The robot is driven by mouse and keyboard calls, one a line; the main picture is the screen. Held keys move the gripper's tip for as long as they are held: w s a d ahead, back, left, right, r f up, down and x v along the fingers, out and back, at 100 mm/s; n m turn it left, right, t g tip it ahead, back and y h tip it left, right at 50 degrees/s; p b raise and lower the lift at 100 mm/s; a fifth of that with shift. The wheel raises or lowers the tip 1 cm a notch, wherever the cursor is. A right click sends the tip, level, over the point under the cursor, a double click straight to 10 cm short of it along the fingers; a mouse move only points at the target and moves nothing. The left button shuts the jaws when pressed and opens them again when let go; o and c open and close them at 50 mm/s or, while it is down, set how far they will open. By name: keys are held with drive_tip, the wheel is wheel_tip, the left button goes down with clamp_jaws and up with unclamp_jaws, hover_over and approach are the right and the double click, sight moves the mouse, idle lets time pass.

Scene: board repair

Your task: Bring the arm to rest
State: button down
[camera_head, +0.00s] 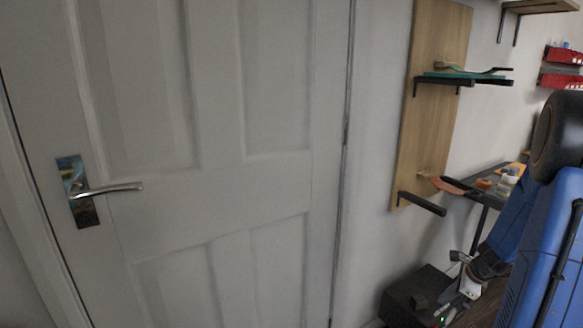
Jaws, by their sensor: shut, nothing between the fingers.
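My blue arm (515,222) reaches down and to the left along the right side of the picture. At its lower end, my gripper (462,274) shows small, low at the right, beside a dark box-like surface. The jaws look shut and empty, though the fingertips are small and hard to make out. A large blue body part of mine covers the lower right corner and hides part of what lies behind the arm.
A white door (220,190) with a metal handle (110,188) fills the left. A wooden panel (428,110) with black brackets holds a green board (460,75). A dark shelf (483,184) bears small items. A black box (405,300) stands below. Red bins (562,80) hang upper right.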

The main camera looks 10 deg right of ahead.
drive_tip(key=s+a+r+n, duration=0.3)
drive_tip(key=a+r+n, duration=0.45)
drive_tip(key=a, duration=0.25)
drive_tip(key=s+a+r+n, duration=0.4)
drive_tip(key=a+r+n, duration=0.3)
drive_tip(key=a, duration=0.4)
drive_tip(key=s+a+r+n+h, duration=0.1)
drive_tip(key=s+a+r+n, duration=0.3)
drive_tip(key=s+n, duration=0.2)
drive_tip(key=s+a+r+n+h, duration=0.1)
drive_tip(key=s+a+r+n, duration=0.2)
drive_tip(key=s, duration=0.6)
drive_tip(key=a+n, duration=0.1)
drive_tip(key=n, duration=0.1)
drive_tip(key=shift+s+r+n+t, duration=0.25)
drive_tip(key=shift+r+n+t, duration=0.1)
drive_tip(key=shift+t, duration=0.05)
